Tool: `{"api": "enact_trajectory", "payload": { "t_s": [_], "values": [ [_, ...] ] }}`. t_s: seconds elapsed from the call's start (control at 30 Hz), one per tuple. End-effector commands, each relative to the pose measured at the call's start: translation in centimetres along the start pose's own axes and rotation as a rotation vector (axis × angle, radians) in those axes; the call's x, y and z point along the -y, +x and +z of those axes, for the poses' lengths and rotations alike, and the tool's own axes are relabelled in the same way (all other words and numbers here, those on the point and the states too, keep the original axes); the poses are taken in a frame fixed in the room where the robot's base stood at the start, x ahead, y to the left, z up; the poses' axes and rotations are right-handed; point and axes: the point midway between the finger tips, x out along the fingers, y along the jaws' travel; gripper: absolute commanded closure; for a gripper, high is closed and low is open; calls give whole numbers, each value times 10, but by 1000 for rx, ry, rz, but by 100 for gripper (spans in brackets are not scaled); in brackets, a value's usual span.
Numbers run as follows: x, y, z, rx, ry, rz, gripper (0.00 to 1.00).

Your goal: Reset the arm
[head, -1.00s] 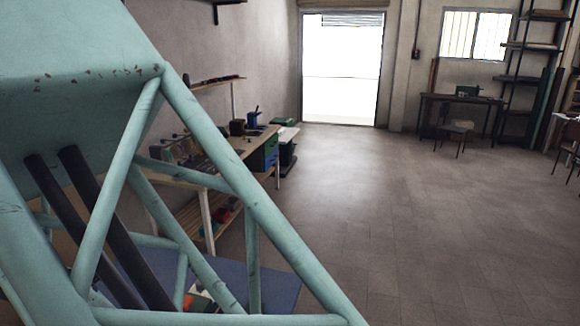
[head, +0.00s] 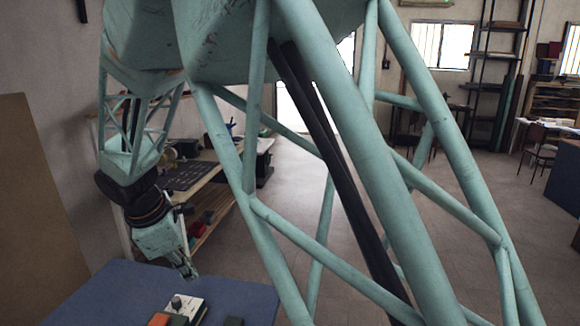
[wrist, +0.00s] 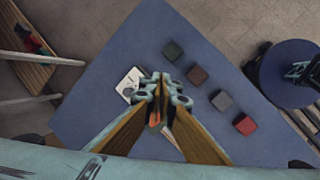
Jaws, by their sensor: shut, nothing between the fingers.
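My gripper (head: 192,274) hangs at the end of my arm on the left of the head view, pointing down above the blue table (head: 110,290). In the wrist view, my gripper (wrist: 160,90) has its fingertips together above the table (wrist: 215,60), with nothing held. Partly hidden behind the fingers is a small white object (wrist: 128,84). My pale green lattice arm covers much of the middle of the head view.
Small velvet-like blocks line the table: green (wrist: 173,51), brown (wrist: 197,75), grey (wrist: 221,101) and red (wrist: 244,124). A round blue stool or table (wrist: 292,62) stands to the right. A wooden workbench (head: 205,180) is behind. Floor is open beyond.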

Motion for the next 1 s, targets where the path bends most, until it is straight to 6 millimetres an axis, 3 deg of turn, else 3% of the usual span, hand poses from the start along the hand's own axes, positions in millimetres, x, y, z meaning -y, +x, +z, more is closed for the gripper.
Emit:
{"api": "enact_trajectory", "payload": {
  "t_s": [0.03, 0.6, 0.83, 1.0],
  "values": [
    [-4, -2, 16, -1, 37, 0, 100],
    [-27, -28, 173, -12, 424, 6, 100],
    [-22, -45, 238, -16, 586, 11, 100],
    [-7, -64, 284, -20, 716, 16, 100]
  ]
}}
